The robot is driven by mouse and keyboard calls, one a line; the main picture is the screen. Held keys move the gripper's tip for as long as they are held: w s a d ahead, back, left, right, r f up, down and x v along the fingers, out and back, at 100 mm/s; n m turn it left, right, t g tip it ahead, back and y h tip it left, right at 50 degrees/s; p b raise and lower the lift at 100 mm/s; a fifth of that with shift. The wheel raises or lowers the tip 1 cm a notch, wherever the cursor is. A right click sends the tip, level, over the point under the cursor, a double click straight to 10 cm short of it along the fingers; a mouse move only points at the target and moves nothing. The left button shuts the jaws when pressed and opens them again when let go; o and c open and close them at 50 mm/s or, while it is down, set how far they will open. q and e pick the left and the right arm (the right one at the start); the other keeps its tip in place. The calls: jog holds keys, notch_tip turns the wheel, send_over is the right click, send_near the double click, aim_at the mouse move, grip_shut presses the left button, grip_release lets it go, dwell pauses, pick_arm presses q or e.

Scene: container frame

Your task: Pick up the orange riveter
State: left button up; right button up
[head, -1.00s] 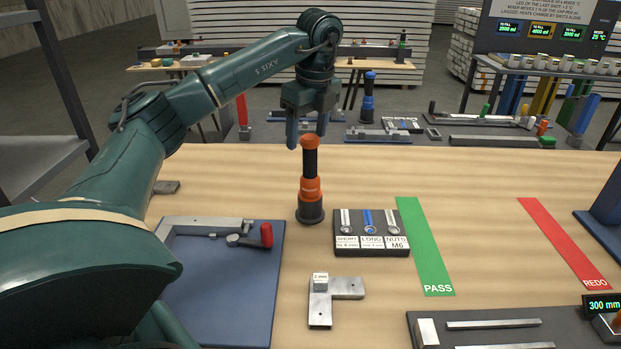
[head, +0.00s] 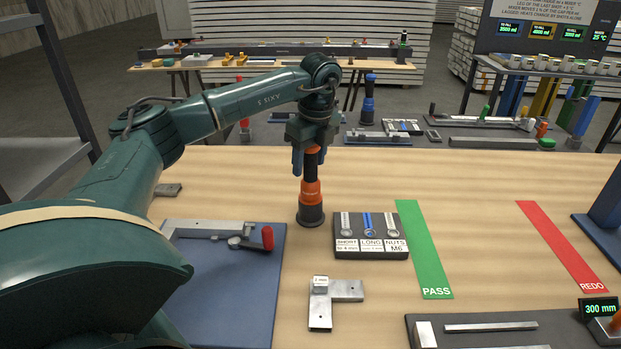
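The orange riveter (head: 311,192) stands upright on the wooden table in the head view, with an orange body, a black upper shaft and a dark round base. Its orange top is partly hidden by my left gripper. My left gripper (head: 309,163) points down over the riveter's upper part, with a finger on each side of the shaft. The fingers look apart, and a finger shows at the left of the shaft; whether they touch it I cannot tell. My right gripper is not in view.
A dark tray (head: 371,250) of rivets and nuts stands right of the riveter. A blue fixture board (head: 262,290) with a red-handled clamp lies at the left. A metal L-shaped bracket (head: 347,290) lies in front. Green (head: 422,245) and red (head: 560,245) strips lie at the right.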

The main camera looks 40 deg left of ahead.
pick_arm(q)
jog(key=c, duration=0.7)
jog(key=shift+c, duration=0.2)
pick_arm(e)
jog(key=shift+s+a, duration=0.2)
pick_arm(q)
jog(key=shift+r, duration=0.15)
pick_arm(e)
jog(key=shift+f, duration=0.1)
pick_arm(q)
jog(key=shift+w+r, duration=0.1)
jog(key=shift+r, duration=0.3)
notch_tip(320, 180, up, 8)
jog(key=shift+r+b, duration=0.2)
jog(key=shift+b, duration=0.2)
jog(key=shift+r, duration=0.35)
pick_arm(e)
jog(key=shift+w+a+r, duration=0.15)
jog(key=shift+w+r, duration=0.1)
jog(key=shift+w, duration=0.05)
